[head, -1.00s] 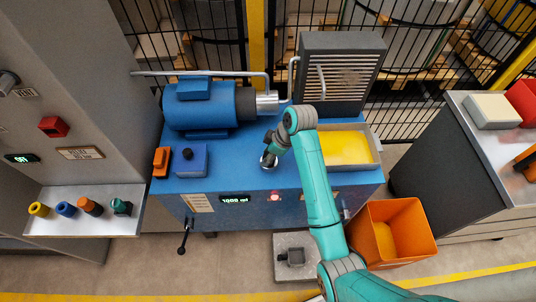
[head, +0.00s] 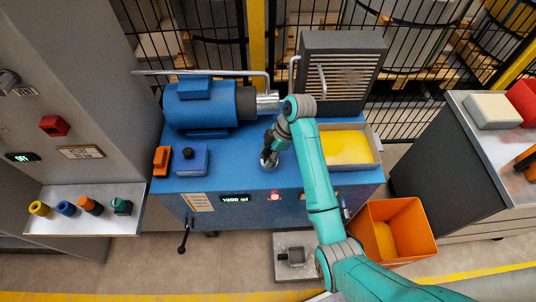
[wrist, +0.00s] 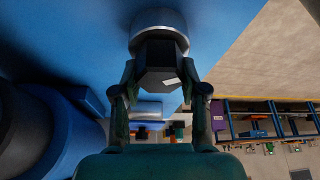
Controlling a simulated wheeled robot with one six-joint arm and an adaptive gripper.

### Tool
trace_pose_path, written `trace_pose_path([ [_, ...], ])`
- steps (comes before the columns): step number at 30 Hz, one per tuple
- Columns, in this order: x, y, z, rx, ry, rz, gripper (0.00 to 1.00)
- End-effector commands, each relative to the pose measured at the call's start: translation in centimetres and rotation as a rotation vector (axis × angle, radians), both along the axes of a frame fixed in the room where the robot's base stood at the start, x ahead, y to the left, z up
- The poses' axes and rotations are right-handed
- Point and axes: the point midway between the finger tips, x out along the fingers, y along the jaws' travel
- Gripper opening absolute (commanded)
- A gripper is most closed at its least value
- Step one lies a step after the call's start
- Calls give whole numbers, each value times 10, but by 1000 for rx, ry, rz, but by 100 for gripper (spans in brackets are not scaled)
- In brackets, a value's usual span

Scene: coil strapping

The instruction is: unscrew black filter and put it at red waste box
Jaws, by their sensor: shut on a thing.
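The black filter (wrist: 160,56) shows in the wrist view as a dark faceted piece between my fingers, against a silver round collar (wrist: 160,20) on the blue machine. My gripper (wrist: 158,84) is shut on it. In the head view my gripper (head: 270,150) points down at the machine's blue top, and the silver collar (head: 268,162) shows just below it. The filter is mostly hidden there by the fingers. An orange-red open box (head: 428,222) with yellow inside stands on the floor right of the machine, apart from my gripper.
A blue motor (head: 203,104) stands behind left of my gripper, with a silver rail (head: 205,73) above it. A grey louvred housing (head: 341,70) and a yellow-bottomed tray (head: 345,147) stand to the right. A small red box (head: 524,100) sits on the far-right cabinet.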

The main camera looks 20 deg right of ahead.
Motion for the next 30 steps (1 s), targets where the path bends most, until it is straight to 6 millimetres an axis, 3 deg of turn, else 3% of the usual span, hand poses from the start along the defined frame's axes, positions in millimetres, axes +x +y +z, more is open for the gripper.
trace_pose_path([
  [19,-4,0,-3,0,10,174,0],
  [20,-4,0,-2,0,10,174,45],
  [23,-4,0,-2,0,9,172,70],
  [30,-2,0,-1,-1,5,171,72],
])
